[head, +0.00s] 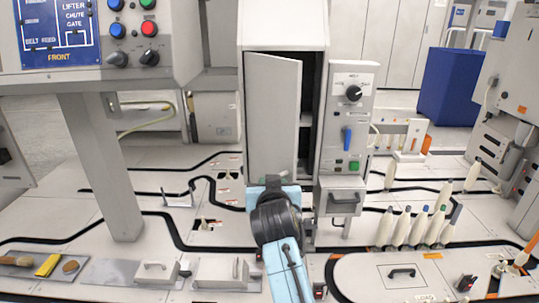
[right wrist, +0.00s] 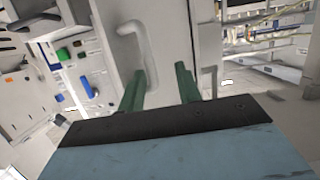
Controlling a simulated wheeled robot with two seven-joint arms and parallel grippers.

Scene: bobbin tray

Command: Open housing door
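The housing (head: 284,32) stands upright in the middle of the head view. Its grey door (head: 272,115) is ajar, with a dark gap (head: 312,90) along its right edge. My right arm reaches up from the bottom centre to the door's lower part and hides its own fingers there. In the right wrist view, a pale panel with a raised handle (right wrist: 138,45) lies in front of my right gripper (right wrist: 158,88). My left gripper is not in view.
A control box (head: 345,120) with a knob, blue lever and buttons adjoins the housing on the right. White bobbins (head: 418,228) stand at the right. A post (head: 102,165) holds a panel at left. Small lidded blocks (head: 222,270) lie near the front.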

